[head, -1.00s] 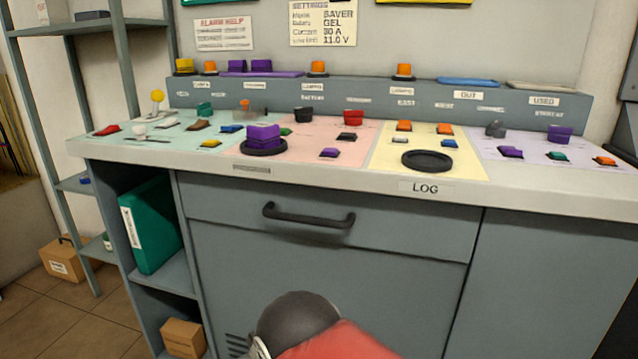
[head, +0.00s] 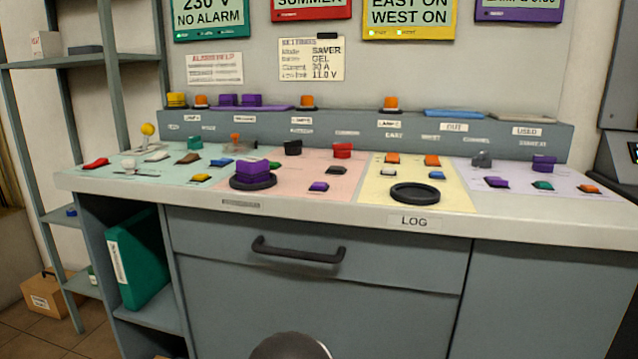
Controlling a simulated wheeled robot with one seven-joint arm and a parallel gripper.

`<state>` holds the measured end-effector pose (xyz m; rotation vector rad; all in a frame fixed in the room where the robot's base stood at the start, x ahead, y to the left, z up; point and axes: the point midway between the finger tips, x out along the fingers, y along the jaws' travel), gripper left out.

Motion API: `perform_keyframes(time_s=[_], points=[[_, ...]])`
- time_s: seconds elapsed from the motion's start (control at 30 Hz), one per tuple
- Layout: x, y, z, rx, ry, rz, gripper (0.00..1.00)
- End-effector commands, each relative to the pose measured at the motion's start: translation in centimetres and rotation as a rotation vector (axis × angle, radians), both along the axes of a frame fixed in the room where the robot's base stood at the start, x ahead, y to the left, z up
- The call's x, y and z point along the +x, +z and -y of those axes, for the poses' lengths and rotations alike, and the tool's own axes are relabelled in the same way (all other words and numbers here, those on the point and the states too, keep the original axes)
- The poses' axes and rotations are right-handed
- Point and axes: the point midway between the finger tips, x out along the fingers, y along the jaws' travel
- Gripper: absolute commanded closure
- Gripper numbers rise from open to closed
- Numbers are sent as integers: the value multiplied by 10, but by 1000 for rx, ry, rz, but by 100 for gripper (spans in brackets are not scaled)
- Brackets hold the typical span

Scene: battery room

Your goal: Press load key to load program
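Several coloured keys sit on the console's slanted top; their labels are too small for me to tell which is the load key. On the pink panel are a purple key (head: 318,186), a dark key (head: 336,170), a green key (head: 273,163) and a red knob (head: 342,150). A purple block (head: 253,170) sits on a black round base (head: 252,182) at the pink panel's left. A second black round base (head: 415,193) on the yellow panel is empty. Only a dark rounded part of my arm shows at the bottom; my gripper is not in view.
The console's front has a drawer with a dark handle (head: 298,250). A green binder (head: 138,257) stands in the open shelf at left. A grey shelf rack (head: 88,163) stands beside the console. Lit signs, including a yellow one (head: 408,20), hang on the wall behind.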

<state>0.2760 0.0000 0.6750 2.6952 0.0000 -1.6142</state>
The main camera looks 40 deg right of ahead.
Motion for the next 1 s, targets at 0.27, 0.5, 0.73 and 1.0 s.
perform_keyframes(time_s=[0.27, 0.5, 0.73, 1.0], points=[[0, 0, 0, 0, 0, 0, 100], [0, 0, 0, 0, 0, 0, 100], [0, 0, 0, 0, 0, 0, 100], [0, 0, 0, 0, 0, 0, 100]])
